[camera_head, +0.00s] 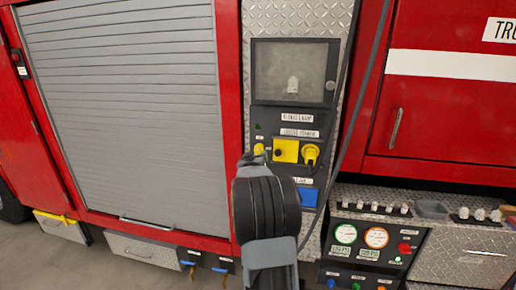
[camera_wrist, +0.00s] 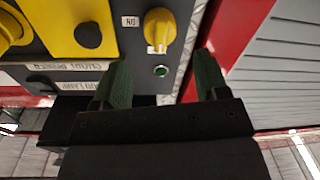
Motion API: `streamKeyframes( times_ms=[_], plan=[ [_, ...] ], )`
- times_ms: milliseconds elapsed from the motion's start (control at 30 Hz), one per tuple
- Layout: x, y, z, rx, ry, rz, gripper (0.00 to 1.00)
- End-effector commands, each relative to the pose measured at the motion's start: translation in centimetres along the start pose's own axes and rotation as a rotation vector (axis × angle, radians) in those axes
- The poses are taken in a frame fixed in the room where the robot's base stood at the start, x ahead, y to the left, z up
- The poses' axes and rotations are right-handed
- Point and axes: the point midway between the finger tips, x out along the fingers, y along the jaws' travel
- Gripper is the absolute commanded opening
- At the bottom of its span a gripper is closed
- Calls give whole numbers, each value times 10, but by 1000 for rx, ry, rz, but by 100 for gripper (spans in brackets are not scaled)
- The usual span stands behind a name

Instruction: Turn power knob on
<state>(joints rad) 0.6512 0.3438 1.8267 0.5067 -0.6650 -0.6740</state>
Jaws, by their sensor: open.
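A yellow knob (camera_wrist: 160,27) sits on the grey control panel (camera_wrist: 122,45) in the wrist view, which shows the panel upside down. A small label reading ON upside down is left of it, and a green indicator (camera_wrist: 161,71) is below it. My gripper (camera_wrist: 163,62) is open, with its two dark green fingers apart on either side of the indicator, short of the knob in the picture. Nothing is between the fingers. In the head view the same knob (camera_head: 258,149) shows small above my dark arm, which hides the gripper and part of the panel.
A yellow plate (camera_head: 286,151) and a larger yellow knob (camera_head: 311,154) are right of the knob. A dark-framed window (camera_head: 293,72) is above. A grey roller shutter (camera_head: 125,100) is left. A gauge panel (camera_head: 361,243) is lower right. A dark cable hangs at right.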

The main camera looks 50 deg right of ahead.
Motion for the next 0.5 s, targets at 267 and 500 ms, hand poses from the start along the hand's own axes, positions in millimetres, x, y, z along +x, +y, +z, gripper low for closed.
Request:
streamKeyframes(
  times_ms=[267,500],
  plan=[
    [45,0,-2,1,-1,-1,67],
    [62,0,0,1,-2,-2,67]
  ],
)
